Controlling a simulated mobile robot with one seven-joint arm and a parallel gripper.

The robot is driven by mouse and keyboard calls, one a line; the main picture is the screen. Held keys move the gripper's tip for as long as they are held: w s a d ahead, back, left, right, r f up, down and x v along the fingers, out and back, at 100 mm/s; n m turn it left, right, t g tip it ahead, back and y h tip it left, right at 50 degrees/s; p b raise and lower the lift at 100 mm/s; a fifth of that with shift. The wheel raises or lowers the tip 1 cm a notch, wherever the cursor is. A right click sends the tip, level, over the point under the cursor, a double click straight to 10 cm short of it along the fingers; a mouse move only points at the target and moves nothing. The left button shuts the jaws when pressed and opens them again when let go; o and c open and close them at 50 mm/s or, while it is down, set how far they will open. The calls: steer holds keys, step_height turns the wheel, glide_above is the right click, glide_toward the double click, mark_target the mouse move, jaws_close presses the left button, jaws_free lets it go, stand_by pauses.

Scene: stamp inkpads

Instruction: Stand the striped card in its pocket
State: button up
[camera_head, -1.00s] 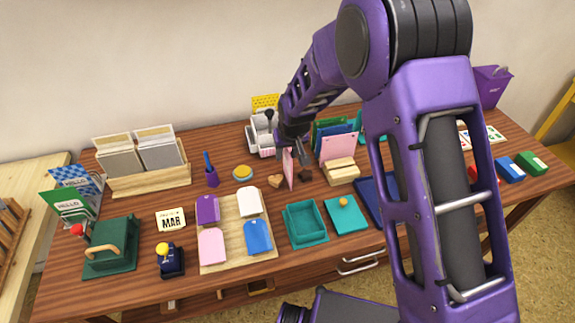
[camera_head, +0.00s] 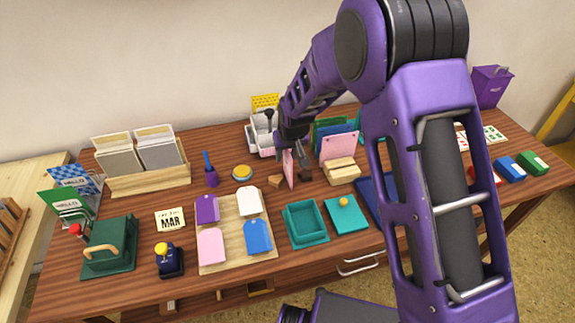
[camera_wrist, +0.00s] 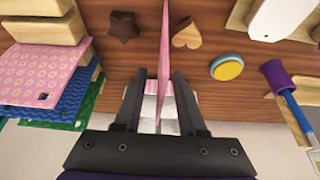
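A thin pink card (camera_head: 289,168) stands on edge on the table; I take it for the striped card, but stripes are not clear. In the wrist view the card (camera_wrist: 164,45) is edge-on between the fingers of my gripper (camera_wrist: 160,85). The fingers are apart, with a gap showing on each side of the card. In the head view my gripper (camera_head: 298,160) is low at the card. Right of it, a wooden rack (camera_head: 342,173) holds a dotted pink card (camera_head: 338,146), with blue and green cards behind. Which pocket is meant cannot be told.
A dark star (camera_wrist: 123,25) and a wooden heart (camera_wrist: 187,34) lie on either side of the card. A white caddy (camera_head: 252,136) is behind my gripper. A teal tray (camera_head: 303,239) is in front.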

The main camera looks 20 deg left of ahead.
jaws_close()
steer(key=shift+r, duration=0.1)
stand_by(0.4)
